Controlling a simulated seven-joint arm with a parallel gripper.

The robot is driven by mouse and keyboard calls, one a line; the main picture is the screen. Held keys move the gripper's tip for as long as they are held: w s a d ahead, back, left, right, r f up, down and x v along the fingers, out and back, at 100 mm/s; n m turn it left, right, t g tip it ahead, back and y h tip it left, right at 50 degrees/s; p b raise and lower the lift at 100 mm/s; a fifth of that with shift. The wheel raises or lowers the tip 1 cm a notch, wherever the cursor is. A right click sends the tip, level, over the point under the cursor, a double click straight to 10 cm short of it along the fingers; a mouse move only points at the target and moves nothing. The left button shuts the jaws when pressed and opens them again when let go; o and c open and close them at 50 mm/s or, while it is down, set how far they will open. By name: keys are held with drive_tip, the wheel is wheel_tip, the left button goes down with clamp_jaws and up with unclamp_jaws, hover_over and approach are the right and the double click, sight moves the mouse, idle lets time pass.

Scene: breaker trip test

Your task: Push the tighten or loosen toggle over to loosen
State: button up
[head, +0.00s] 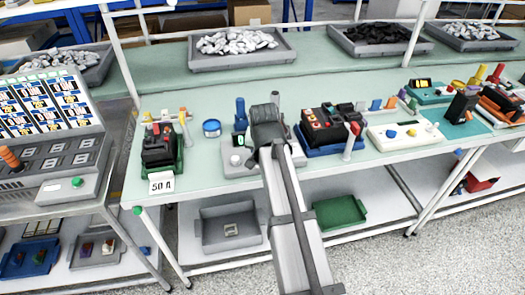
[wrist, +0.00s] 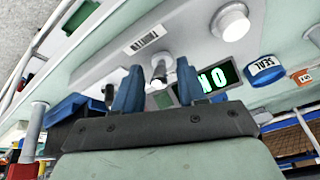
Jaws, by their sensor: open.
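The toggle (wrist: 159,72), a small silvery lever, shows between my fingers in the wrist view, on a pale grey housing. A white label reading TIGHTEN (wrist: 145,40), seen upside down, is on the housing beyond it. I cannot tell which way the toggle leans or whether a finger touches it. No loosen label is visible. My gripper (wrist: 158,84) is open, its two blue fingers apart on either side of the toggle. In the head view my dark gripper body hides the toggle; the grey housing (head: 233,160) shows below and left of it.
A lit green display (wrist: 212,82) and a white round knob (wrist: 232,22) are on the housing. A blue SEAL roll (wrist: 265,70) lies beside it. A black and red device (head: 325,125) on a blue base stands close right; a 50 A card (head: 161,183) stands left.

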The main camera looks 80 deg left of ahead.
drive_tip(key=shift+c, duration=0.4)
clamp_jaws()
drive_tip(key=shift+a, duration=0.15)
drive_tip(key=shift+a+r+h, duration=0.15)
drive_tip(key=shift+a+h, duration=0.25)
drive_tip(key=shift+h, duration=0.4)
drive_tip(key=shift+a+r+h, duration=0.1)
drive_tip(key=shift+a+h, duration=0.25)
drive_tip(key=shift+h, duration=0.45)
drive_tip(key=h, duration=0.1)
drive_tip(key=a+h, duration=0.1)
drive_tip(key=shift+h, duration=0.8)
drive_tip(key=shift+f+h, duration=0.1)
drive_tip(key=shift+h, duration=0.2)
